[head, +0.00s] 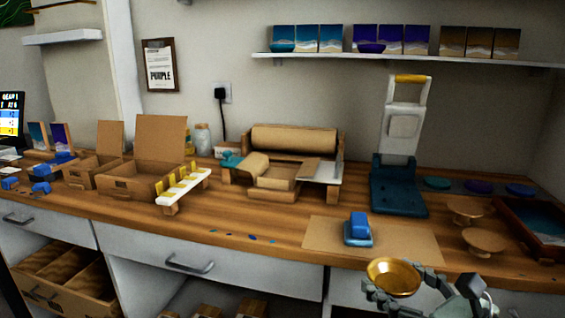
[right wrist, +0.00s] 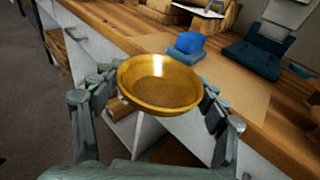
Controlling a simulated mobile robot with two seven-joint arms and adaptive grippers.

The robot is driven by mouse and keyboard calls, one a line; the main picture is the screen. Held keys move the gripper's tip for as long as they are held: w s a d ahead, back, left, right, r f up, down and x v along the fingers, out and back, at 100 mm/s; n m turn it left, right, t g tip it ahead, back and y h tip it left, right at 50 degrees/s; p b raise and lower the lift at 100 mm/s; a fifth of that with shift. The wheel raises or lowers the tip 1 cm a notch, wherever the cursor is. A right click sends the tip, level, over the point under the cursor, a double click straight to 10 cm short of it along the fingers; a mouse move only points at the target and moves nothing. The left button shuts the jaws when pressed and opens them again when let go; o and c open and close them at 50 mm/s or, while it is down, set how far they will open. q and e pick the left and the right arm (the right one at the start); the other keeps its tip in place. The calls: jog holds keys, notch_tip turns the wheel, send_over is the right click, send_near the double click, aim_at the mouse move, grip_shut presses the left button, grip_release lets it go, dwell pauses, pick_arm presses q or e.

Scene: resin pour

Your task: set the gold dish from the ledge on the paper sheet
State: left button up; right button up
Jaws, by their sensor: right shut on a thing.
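The gold dish (head: 393,276) is a shallow round bowl, held in my right gripper (head: 392,292) in front of the counter's front edge, near the lower right of the head view. In the right wrist view the dish (right wrist: 160,82) sits level between the fingers of my right gripper (right wrist: 160,100), which are shut on it. The dish looks empty. The brown paper sheet (head: 400,240) lies flat on the counter just beyond the dish; it also shows in the right wrist view (right wrist: 235,85). My left gripper is not in view.
Wooden round stands (head: 484,241) and a resin tray (head: 545,225) are to the right. The sheet's right part is bare.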

jog(key=f, duration=0.2)
jog(key=s+f, duration=0.1)
jog(key=shift+s+d+f, duration=0.1)
jog(key=shift+f, duration=0.25)
